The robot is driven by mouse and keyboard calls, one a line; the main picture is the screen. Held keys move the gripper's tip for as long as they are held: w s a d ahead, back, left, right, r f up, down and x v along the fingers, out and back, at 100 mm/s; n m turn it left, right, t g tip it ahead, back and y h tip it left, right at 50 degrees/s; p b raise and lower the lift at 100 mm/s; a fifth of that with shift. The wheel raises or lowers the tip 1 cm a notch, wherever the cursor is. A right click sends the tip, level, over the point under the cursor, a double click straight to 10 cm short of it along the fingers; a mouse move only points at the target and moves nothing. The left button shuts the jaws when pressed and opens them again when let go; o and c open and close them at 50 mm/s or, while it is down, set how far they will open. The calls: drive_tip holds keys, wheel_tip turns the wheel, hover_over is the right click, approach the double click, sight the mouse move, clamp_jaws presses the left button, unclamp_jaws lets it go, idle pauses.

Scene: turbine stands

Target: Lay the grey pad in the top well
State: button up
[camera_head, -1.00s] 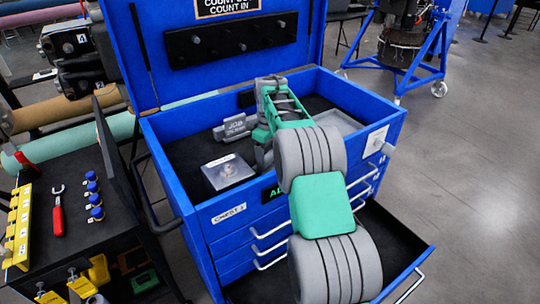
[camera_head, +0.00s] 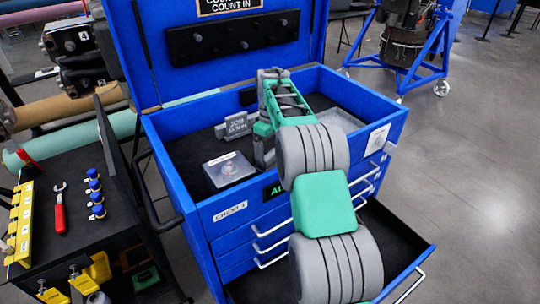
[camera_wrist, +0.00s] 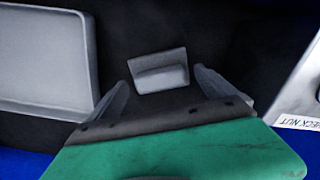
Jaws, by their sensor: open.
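The top well (camera_head: 188,160) is the open, dark-floored top compartment of the blue chest. My gripper (camera_head: 264,156) reaches down into it, near the middle. In the wrist view, my gripper (camera_wrist: 163,95) is open, with a grey finger on each side. A small grey block with a raised ridge, which looks like the grey pad (camera_wrist: 160,72), lies on the dark floor just beyond and between the fingertips, apart from them. In the head view my arm and gripper hide this piece.
In the well, a clear-topped box (camera_head: 228,170) sits left of my gripper. A grey "JOB" block (camera_head: 236,126) stands behind it and a grey tray (camera_head: 340,120) lies to the right. An open drawer (camera_head: 405,240) juts out at lower right. A dark cart (camera_head: 85,215) stands left.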

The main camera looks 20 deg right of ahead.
sight(270, 155)
wheel_tip(270, 155, up, 11)
drive_tip(key=s+a+r+m+t, duration=0.1)
drive_tip(key=s+a+r+m, duration=0.15)
drive_tip(key=s+a, duration=0.35)
drive_tip(key=s+a+f+m, duration=0.1)
drive_tip(key=s+a+f, duration=0.1)
drive_tip(key=s, duration=0.5)
drive_tip(key=s+a+f+m+t, duration=0.1)
drive_tip(key=s+a+f, duration=0.2)
drive_tip(key=s, duration=0.5)
drive_tip(key=s+a+f+m+t, duration=0.1)
drive_tip(key=s+f, duration=0.3)
drive_tip(key=s, duration=0.4)
drive_tip(key=shift+s+a+f+m, duration=0.2)
drive_tip(key=shift+a+m, duration=0.35)
drive_tip(key=shift+a, duration=0.1)
